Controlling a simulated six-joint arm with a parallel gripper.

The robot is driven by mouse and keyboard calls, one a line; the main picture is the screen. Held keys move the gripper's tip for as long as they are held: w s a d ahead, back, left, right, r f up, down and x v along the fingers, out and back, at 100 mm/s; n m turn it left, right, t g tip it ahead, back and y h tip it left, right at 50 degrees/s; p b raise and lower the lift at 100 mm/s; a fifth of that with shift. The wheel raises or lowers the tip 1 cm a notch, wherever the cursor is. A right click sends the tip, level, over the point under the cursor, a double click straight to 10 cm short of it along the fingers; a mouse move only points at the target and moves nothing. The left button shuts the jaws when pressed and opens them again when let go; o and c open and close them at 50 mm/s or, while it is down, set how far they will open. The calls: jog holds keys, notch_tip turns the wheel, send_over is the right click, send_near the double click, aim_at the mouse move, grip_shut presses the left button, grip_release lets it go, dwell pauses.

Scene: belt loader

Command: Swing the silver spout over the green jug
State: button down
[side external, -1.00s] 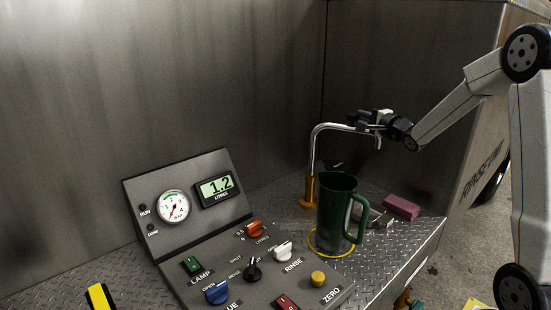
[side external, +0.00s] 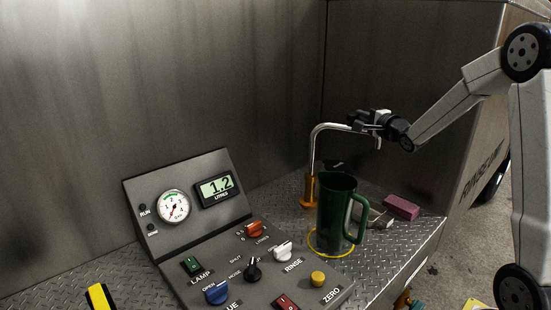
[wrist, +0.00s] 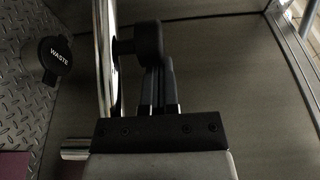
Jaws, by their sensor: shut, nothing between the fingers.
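The silver spout (side external: 328,127) rises from an orange base (side external: 309,189) and bends right, its outlet tip pointing down. The green jug (side external: 335,215) stands upright inside a yellow ring, handle to the right. In the side view the spout's outlet is above and right of the jug's mouth. My gripper (side external: 360,121) is shut and empty at the spout's horizontal arm. In the wrist view the spout's tube (wrist: 104,60) runs left of my shut fingers (wrist: 156,68), whose tips are by a black knob (wrist: 148,42) on the tube. Contact is unclear. The jug is not visible there.
A black waste cap (wrist: 55,57) is on the tread plate. A purple block (side external: 401,207) lies right of the jug. A control panel (side external: 235,260) with knobs and a display reading 1.2 stands front left. Metal walls rise behind.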

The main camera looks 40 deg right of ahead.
aim_at(357, 117)
jog(key=shift+s+a+m+h, duration=0.2)
jog(key=shift+a+m+h, duration=0.2)
jog(key=shift+a+h, duration=0.2)
jog(key=shift+s+a+m+g+h, duration=0.2)
jog(key=shift+a+m+g+h, duration=0.25)
jog(key=shift+h, duration=0.2)
jog(key=shift+s+a+m+g+h, duration=0.2)
jog(key=shift+a+m+g+h, duration=0.2)
jog(key=shift+a+h, duration=0.2)
jog(key=shift+s+a+m+g+h, duration=0.15)
jog(key=shift+a+m+g+h, duration=0.65)
jog(key=shift+a+h, duration=0.25)
jog(key=shift+s+a+m+g+h, duration=0.15)
jog(key=shift+a+m+g+h, duration=0.4)
jog(key=shift+a+m+h, duration=0.45)
jog(key=shift+w+a, duration=0.2)
jog(key=shift+a, duration=0.65)
jog(key=shift+w+a, duration=0.2)
jog(key=shift+a, duration=0.65)
jog(key=shift+w+a, duration=0.2)
jog(key=shift+a, duration=0.65)
jog(key=shift+a+n, duration=0.1)
jog(key=shift+n, duration=0.15)
jog(key=shift+a, duration=0.15)
jog(key=s+a, duration=0.4)
jog(key=a, duration=0.4)
jog(key=shift+s, duration=0.25)
jog(key=shift+f, duration=0.1)
